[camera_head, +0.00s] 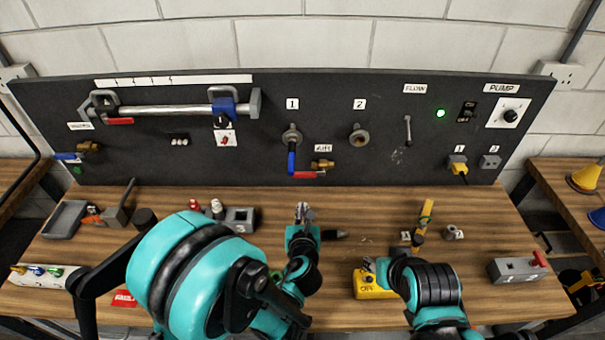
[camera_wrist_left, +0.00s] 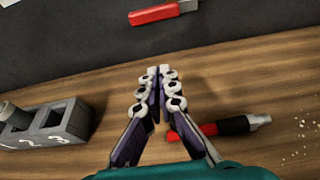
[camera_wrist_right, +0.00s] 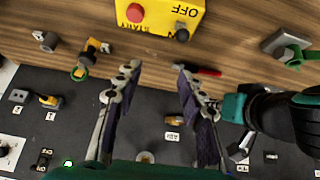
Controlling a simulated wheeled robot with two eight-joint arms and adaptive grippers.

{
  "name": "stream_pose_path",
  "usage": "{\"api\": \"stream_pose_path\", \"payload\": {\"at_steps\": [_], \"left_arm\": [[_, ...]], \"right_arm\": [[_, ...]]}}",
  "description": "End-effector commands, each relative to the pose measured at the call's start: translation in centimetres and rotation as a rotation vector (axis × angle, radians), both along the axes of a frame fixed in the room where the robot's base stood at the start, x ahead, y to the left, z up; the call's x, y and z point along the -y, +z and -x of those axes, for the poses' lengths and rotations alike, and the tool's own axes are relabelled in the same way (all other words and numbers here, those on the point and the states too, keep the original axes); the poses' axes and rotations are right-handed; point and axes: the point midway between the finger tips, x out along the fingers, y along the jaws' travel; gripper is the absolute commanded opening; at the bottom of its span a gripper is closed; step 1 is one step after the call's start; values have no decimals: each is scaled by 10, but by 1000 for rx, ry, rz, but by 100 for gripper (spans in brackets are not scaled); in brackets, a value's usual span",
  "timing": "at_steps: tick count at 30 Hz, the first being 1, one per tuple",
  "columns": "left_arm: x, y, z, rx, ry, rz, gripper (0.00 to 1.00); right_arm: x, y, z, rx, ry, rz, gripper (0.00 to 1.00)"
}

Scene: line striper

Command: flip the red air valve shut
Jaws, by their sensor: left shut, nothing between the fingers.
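The air valve is a brass body (camera_head: 322,163) with a red lever (camera_head: 308,174), low in the middle of the black panel. The lever lies roughly level, pointing left. In the left wrist view the red lever (camera_wrist_left: 160,13) shows at the top, ahead of my fingertips and apart from them. My left gripper (camera_head: 303,208) is shut and empty, over the table below the valve; its fingertips meet in the left wrist view (camera_wrist_left: 159,75). My right gripper (camera_wrist_right: 157,72) is open and empty. The right wrist view shows the brass valve body (camera_wrist_right: 177,119) beyond its fingers.
A blue-handled valve (camera_head: 291,158) hangs just above the red lever. A red-and-black tool (camera_wrist_left: 225,127) lies on the table beside my left fingers. A grey slotted block (camera_head: 240,219) stands left, a yellow switch box (camera_head: 372,290) near my right arm.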

Motion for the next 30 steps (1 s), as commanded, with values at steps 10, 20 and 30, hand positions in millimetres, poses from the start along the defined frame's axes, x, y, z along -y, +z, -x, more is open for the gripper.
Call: {"api": "stream_pose_path", "payload": {"at_steps": [10,20,30], "left_arm": [[0,0,-1,0,0,0,0],[-1,-17,-42,0,2,0,0],[0,-20,-95,0,-1,0,0]], "right_arm": [[0,0,0,0,0,0,40],[0,-9,0,0,0,0,40],[0,-17,0,0,0,0,40]]}}
